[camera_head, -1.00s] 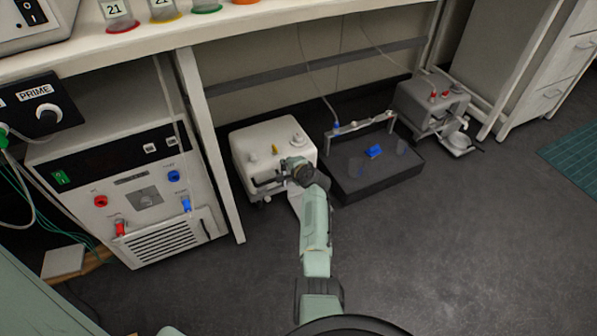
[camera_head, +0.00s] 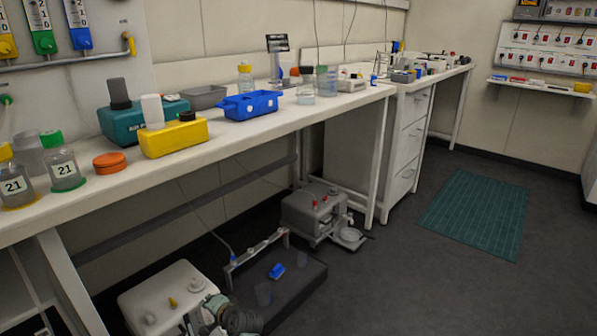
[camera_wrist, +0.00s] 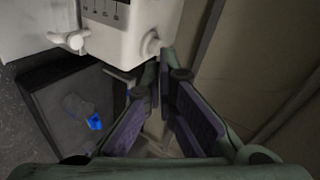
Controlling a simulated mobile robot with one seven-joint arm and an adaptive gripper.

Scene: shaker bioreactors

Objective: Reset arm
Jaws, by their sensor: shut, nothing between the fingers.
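My gripper (camera_wrist: 160,80) shows in the wrist view with its two dark fingers and purple inner pads brought together at the tips, and nothing is between them. It is low, beside the white boxy device (camera_wrist: 115,28), which has a pale knob and a valve on its face. I cannot tell whether the fingers touch the device. In the head view only part of my arm (camera_head: 238,318) shows, at the bottom edge beside the same white device (camera_head: 165,297); the fingers are not clear there.
A dark platform (camera_head: 295,297) with a small blue piece (camera_head: 277,271) stands right of the white device, with a grey device (camera_head: 312,212) behind. The white bench (camera_head: 225,136) overhangs this floor area. Dark floor (camera_head: 400,280) is open to the right, near a green mat (camera_head: 475,215).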

